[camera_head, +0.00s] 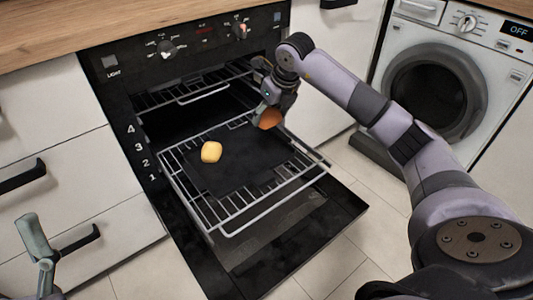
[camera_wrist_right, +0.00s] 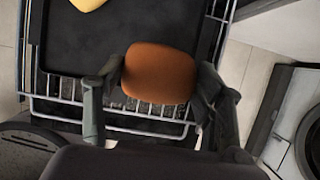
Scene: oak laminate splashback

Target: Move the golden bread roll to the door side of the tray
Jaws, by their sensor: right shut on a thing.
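A golden-yellow bread roll (camera_head: 211,151) sits on the black tray (camera_head: 235,177), toward its left side; its edge also shows at the top of the wrist view (camera_wrist_right: 88,4). My right gripper (camera_head: 268,108) is at the tray's back right and is shut on an orange-brown roll (camera_head: 270,119). In the wrist view this orange-brown roll (camera_wrist_right: 160,72) is between the two fingers, over the tray's edge. I cannot tell whether it touches the tray. Part of my left gripper (camera_head: 40,245) shows at the lower left, away from the tray; its opening is unclear.
The tray rests on a pulled-out wire rack (camera_head: 262,215) above the open oven door (camera_head: 285,255). Another rack (camera_head: 200,92) is inside the oven above. White drawers (camera_head: 85,170) stand left, a washing machine (camera_head: 405,45) right. Tiled floor (camera_head: 345,260) is clear in front.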

